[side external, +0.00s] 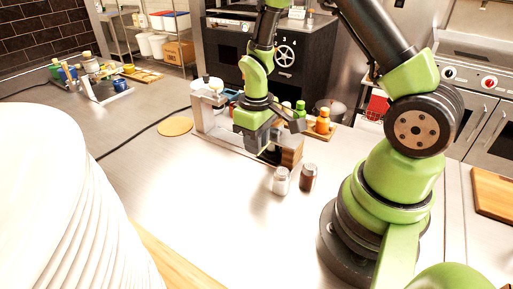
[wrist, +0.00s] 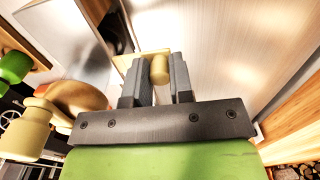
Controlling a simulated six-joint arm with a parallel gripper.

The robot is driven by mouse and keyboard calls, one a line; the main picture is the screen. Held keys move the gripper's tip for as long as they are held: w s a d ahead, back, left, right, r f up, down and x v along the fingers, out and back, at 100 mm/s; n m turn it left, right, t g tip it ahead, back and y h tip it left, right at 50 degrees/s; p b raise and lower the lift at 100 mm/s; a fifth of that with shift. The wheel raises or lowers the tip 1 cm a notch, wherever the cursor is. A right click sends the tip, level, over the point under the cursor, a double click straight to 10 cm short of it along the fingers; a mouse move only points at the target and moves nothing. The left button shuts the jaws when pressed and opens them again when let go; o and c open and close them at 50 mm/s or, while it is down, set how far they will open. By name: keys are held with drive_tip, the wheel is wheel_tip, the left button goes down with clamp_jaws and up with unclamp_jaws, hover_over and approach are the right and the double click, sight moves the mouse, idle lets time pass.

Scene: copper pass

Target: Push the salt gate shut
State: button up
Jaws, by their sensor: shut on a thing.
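In the wrist view my gripper (wrist: 158,78) has its two dark fingers around a pale yellow knob (wrist: 159,70), and it is shut on it. A cream plate (wrist: 128,62) shows right behind the knob; it looks like the salt gate, but I cannot tell how far open it is. In the side external view my gripper (side external: 272,154) points down at the near end of a long grey fixture (side external: 212,122) on the counter. A wooden block (side external: 293,152) shows beside the fingers. The arm hides part of the fixture, and the knob cannot be made out there.
A white-filled shaker (side external: 281,181) and a brown-filled shaker (side external: 308,177) stand close in front of my gripper. Bottles, one an orange one (side external: 323,121), stand on a board behind. A stack of white plates (side external: 60,200) fills the left foreground. The middle of the steel counter is clear.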

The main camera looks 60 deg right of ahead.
drive_tip(key=shift+d, duration=0.35)
drive_tip(key=o, duration=0.6)
drive_tip(key=shift+c, duration=0.2)
drive_tip(key=shift+r, duration=3)
